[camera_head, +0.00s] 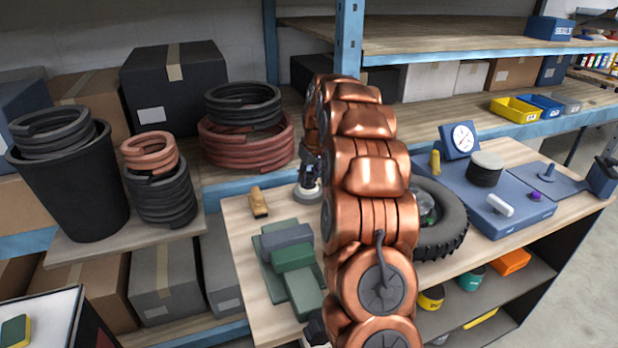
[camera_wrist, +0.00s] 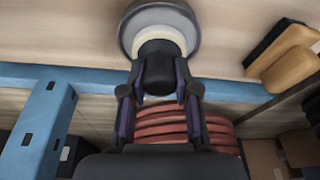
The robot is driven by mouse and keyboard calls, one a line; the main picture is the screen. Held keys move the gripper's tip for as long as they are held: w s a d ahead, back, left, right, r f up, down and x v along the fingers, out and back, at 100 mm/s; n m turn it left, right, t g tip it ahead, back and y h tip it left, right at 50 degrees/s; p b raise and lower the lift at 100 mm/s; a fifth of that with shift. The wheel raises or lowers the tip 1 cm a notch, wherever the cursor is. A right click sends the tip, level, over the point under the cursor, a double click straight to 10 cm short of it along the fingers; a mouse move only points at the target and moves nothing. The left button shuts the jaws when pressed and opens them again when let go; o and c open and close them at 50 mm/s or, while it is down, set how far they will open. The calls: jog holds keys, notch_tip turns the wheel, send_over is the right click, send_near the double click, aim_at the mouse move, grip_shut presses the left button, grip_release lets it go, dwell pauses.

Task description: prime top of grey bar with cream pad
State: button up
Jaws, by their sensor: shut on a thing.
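My gripper (camera_head: 309,172) is shut on the black grip of the cream pad (camera_wrist: 171,33), with a finger on each side. In the wrist view the pad shows as a cream ring against a round grey disc (camera_wrist: 188,14); I cannot tell whether the disc is part of it or a separate dish. The disc also shows in the head view, low over or on the workbench (camera_head: 240,233). The slate-grey bar (camera_head: 287,237) lies nearer the camera, beside green bars (camera_head: 303,290) on a dark green mat (camera_head: 265,264). My gripper is apart from the bar, beyond it.
A wooden brush (camera_head: 258,203) lies left of my gripper. My arm hides the middle of the bench. A black tyre (camera_head: 452,228) and a blue board (camera_head: 500,214) with a dial gauge (camera_head: 460,139) stand to the right. Shelves with coiled hoses (camera_head: 245,140) rise behind.

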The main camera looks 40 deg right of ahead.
aim_at(308, 173)
jog(key=shift+r+p, duration=0.3)
jog(key=shift+r, duration=2.85)
